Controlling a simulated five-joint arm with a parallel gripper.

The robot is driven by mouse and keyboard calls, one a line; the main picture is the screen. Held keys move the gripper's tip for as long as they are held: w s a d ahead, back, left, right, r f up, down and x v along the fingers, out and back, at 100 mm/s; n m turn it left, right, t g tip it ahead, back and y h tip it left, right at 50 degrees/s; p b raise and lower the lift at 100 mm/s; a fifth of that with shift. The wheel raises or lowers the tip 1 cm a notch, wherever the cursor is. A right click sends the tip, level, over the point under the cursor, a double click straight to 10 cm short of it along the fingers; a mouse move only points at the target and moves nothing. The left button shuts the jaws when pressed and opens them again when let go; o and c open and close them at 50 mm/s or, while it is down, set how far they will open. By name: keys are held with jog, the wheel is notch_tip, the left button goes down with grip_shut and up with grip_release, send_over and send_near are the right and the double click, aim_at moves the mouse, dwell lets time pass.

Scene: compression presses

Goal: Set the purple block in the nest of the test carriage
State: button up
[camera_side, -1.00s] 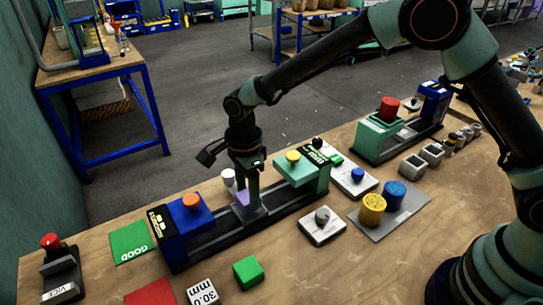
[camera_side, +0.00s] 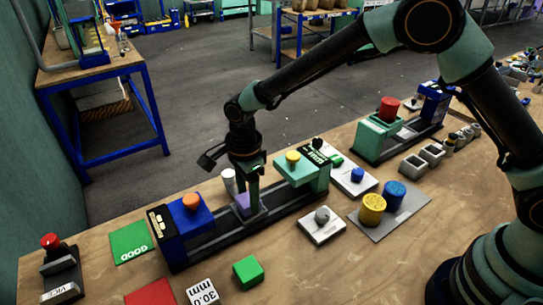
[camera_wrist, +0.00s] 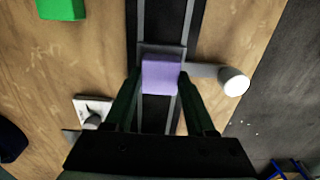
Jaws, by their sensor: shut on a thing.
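The purple block (camera_wrist: 161,75) is between the fingertips of my gripper (camera_wrist: 160,82), which is shut on it. In the side view the purple block (camera_side: 242,201) is partly hidden by the fingers of my gripper (camera_side: 246,200). The block is at the grey test carriage (camera_wrist: 163,47) on the dark rail; the carriage also shows in the side view (camera_side: 258,213). From above, the block lines up with the carriage's nest. I cannot tell whether it rests fully on the nest floor.
A blue press head with an orange knob (camera_side: 191,201) stands left on the rail (camera_side: 212,241). A green head with a yellow knob (camera_side: 293,157) stands right. A white-topped handle (camera_wrist: 234,82) sticks out beside the carriage. A green block (camera_side: 248,272) lies in front.

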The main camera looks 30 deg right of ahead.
jog(key=shift+f, duration=0.25)
jog(key=o, duration=1.4)
jog(key=s+d+r+n+t, duration=0.1)
jog(key=d+r+n, duration=0.3)
jog(key=r, duration=1.3)
jog(key=s+d+r+n+t, duration=0.1)
jog(key=s+d+n, duration=0.3)
jog(key=d, duration=0.2)
jog(key=s+d+r+n+t, duration=0.2)
jog(key=s+d+n, duration=0.3)
jog(key=d, duration=0.1)
jog(key=s+d+r+n+t, duration=0.1)
jog(key=s+d+n, duration=0.3)
jog(key=d+n, duration=0.1)
jog(key=shift+s+d+r+t, duration=0.1)
jog(key=shift+s+d+t, duration=0.05)
jog(key=shift+d, duration=0.25)
jog(key=shift+s+d+r+t, duration=0.1)
jog(key=shift+d+t, duration=0.05)
jog(key=shift+d, duration=0.2)
